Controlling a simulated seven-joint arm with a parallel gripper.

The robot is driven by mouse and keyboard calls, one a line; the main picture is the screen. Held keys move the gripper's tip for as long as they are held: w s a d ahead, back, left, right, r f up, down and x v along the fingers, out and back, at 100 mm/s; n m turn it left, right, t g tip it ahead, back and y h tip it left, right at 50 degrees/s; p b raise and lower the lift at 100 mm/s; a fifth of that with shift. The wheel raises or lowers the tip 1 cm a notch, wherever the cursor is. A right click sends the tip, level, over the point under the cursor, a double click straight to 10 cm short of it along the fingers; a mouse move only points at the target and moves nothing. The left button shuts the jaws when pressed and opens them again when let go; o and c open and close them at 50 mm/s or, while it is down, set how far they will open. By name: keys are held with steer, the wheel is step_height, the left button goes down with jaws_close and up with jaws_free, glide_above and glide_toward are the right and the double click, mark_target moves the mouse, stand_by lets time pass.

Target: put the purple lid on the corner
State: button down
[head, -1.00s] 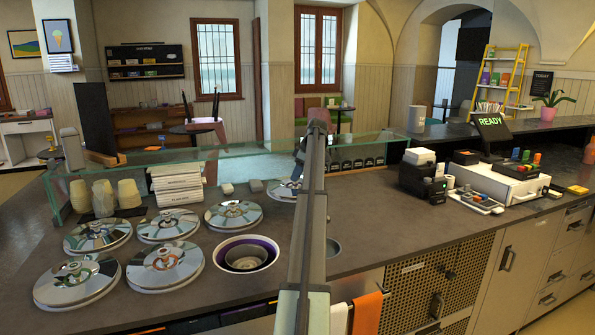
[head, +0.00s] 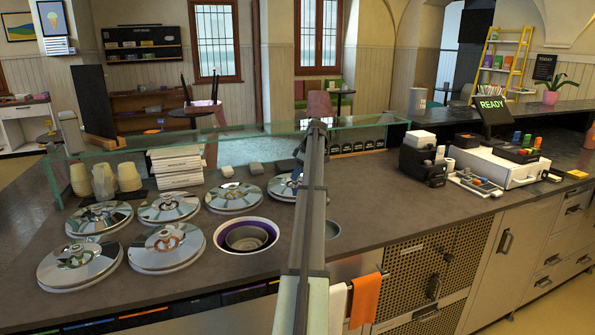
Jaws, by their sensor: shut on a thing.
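Round mirror-like lids cover several wells in the counter at the left. One lid (head: 283,187) shows at the back right of this group, partly behind my arm; its knob and colour mark are hidden. My gripper (head: 300,157) is mostly hidden behind my own arm, with only a dark part showing just above that lid. It is shut on this lid, over or at the back-right corner well; I cannot tell whether the lid touches the counter. An open well (head: 246,235) with a purple inner wall lies in front.
Other lids (head: 166,246) lie to the left in two rows. A glass guard (head: 180,143) runs along the back. Cups (head: 103,182) and stacked white boxes (head: 175,167) stand back left. A till (head: 500,166) stands right. The counter (head: 385,205) is clear between.

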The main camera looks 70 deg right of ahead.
steer(key=shift+f, duration=0.4)
stand_by(0.7)
steer(key=c, duration=0.5)
jaws_free()
steer(key=v, duration=1.3)
steer(key=shift+s+r, duration=0.1)
steer(key=shift+r, duration=0.3)
